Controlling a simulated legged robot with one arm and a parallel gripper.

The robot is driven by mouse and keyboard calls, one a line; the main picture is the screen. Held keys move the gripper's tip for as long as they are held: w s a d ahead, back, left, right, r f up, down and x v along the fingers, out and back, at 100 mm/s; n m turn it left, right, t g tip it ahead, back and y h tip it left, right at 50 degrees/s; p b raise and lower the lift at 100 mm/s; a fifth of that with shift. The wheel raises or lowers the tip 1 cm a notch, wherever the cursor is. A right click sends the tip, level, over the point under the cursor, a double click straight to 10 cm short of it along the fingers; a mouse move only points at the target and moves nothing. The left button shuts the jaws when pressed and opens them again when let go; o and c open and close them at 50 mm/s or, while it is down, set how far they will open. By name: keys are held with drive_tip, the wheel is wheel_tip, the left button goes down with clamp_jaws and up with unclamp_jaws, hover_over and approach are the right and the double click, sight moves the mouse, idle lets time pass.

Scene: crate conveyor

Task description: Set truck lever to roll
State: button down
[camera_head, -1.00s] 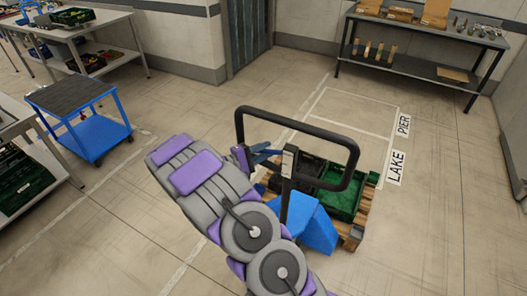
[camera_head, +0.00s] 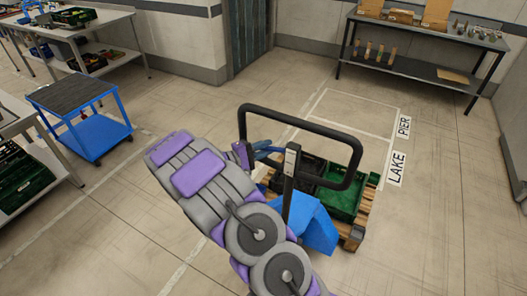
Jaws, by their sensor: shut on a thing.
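The pallet truck has a black loop handle (camera_head: 310,124) on an upright post (camera_head: 289,185) and a blue body (camera_head: 315,227). It stands at a wooden pallet (camera_head: 354,232) carrying a green crate (camera_head: 340,194) and a dark crate (camera_head: 311,168). My gripper (camera_head: 250,154), purple with blue parts beside it, is at the lower left of the handle loop. It appears shut on the handle there; my arm hides part of the contact. The lever cannot be made out clearly, nor its setting.
Floor outlines labelled LAKE (camera_head: 396,169) and PIER (camera_head: 404,127) lie beyond the pallet. A blue cart (camera_head: 97,135) stands at left, near worktables. A grey bench (camera_head: 425,71) stands at the back right. Floor right of the pallet is clear.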

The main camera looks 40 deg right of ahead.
drive_tip(key=shift+w+r+m+t+y+b, duration=0.15)
drive_tip(key=shift+r+m+t+y+b, duration=0.4)
drive_tip(key=shift+r+m+b, duration=0.7)
drive_tip(key=shift+g+y, duration=0.25)
drive_tip(key=shift+g, duration=0.1)
drive_tip(key=c, duration=1.4)
unclamp_jaws()
drive_tip(key=shift+o, duration=0.3)
drive_tip(key=shift+d, duration=0.35)
drive_tip(key=p+v, duration=0.2)
drive_tip(key=v, duration=1.5)
drive_tip(key=shift+a+f+p, duration=0.2)
drive_tip(key=shift+a+p, duration=0.1)
drive_tip(key=shift+p, duration=0.1)
